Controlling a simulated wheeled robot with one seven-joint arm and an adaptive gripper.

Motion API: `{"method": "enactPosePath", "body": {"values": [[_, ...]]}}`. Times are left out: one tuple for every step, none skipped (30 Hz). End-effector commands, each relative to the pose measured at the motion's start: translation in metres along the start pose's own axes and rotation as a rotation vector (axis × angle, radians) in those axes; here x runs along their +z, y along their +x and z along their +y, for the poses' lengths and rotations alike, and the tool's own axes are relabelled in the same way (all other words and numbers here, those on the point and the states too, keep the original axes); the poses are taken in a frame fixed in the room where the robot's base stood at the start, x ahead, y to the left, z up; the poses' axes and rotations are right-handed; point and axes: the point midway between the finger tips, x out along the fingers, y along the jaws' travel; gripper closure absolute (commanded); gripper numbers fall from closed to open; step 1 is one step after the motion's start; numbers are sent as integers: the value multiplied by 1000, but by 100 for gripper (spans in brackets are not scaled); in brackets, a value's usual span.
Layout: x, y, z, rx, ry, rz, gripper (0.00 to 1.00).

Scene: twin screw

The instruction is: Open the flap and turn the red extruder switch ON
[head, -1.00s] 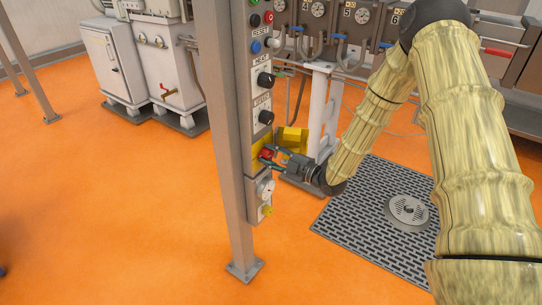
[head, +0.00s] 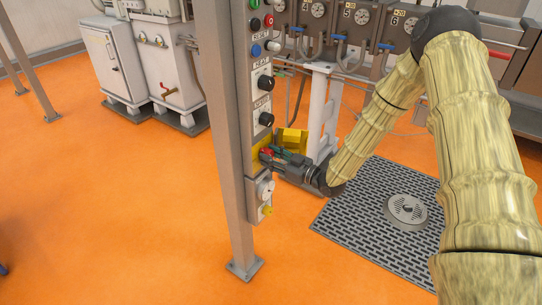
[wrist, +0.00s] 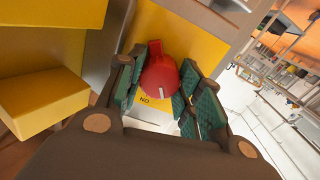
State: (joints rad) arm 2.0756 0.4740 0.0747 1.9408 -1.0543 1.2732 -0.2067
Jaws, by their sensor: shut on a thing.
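The red extruder switch (wrist: 160,76) is a round knob with a white mark, on a yellow plate (wrist: 190,35) with the letters "NO" partly showing in the wrist view. My gripper (wrist: 161,88) is shut on the red switch, with its green finger pads on both sides of it. In the head view my gripper (head: 269,154) reaches the yellow plate (head: 260,155) on the panel from the right, and the switch is mostly hidden by the fingers. The yellow flap (head: 291,140) stands swung out to the right of the panel. It also shows at the left of the wrist view (wrist: 45,60).
The panel sits on a grey post (head: 228,150). Black knobs (head: 265,84) are above the switch, and a white knob (head: 265,190) and a yellow button (head: 266,210) are below. A floor grate (head: 375,215) lies at right. Orange floor is open at left.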

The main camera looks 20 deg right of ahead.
Motion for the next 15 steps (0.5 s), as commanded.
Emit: {"method": "enactPosePath", "body": {"values": [[1, -2, 0, 0, 45, -3, 88], [1, -2, 0, 0, 73, -3, 88], [1, -1, -1, 0, 111, -2, 88], [1, -1, -1, 0, 140, -3, 88], [1, -2, -1, -1, 168, -3, 88], [1, -2, -1, 0, 206, -4, 88], [1, -2, -1, 0, 234, -4, 88], [2, -2, -1, 0, 262, -4, 88], [2, -2, -1, 0, 299, -4, 88], [2, -2, -1, 0, 327, -4, 88], [1, -2, -1, 0, 355, -3, 88], [1, -2, -1, 0, 390, -3, 88], [1, -2, -1, 1, 416, -3, 88], [1, -2, 0, 1, 441, -3, 88], [1, -2, 0, 1, 473, -3, 88]]}}
